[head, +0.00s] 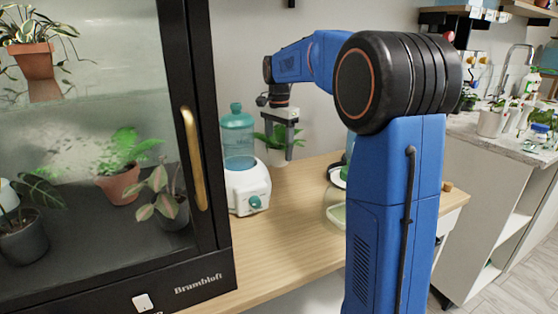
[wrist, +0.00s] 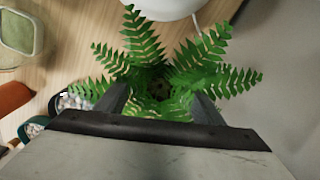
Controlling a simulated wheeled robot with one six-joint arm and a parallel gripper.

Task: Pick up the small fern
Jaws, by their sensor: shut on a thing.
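In the wrist view, the fern's fronds (wrist: 140,50) spread out past my gripper (wrist: 162,100), whose two fingers sit on either side of the plant's middle. The pot is hidden under the fronds there. The head view does not clearly show whether the pot touches the table.
A white dispenser with a blue-green bottle (head: 238,137) stands close left of the fern. A glass cabinet with a brass handle (head: 194,158) and several potted plants is further left. The wooden table (head: 285,230) is bare in front. A green-lined tray (wrist: 20,32) lies nearby.

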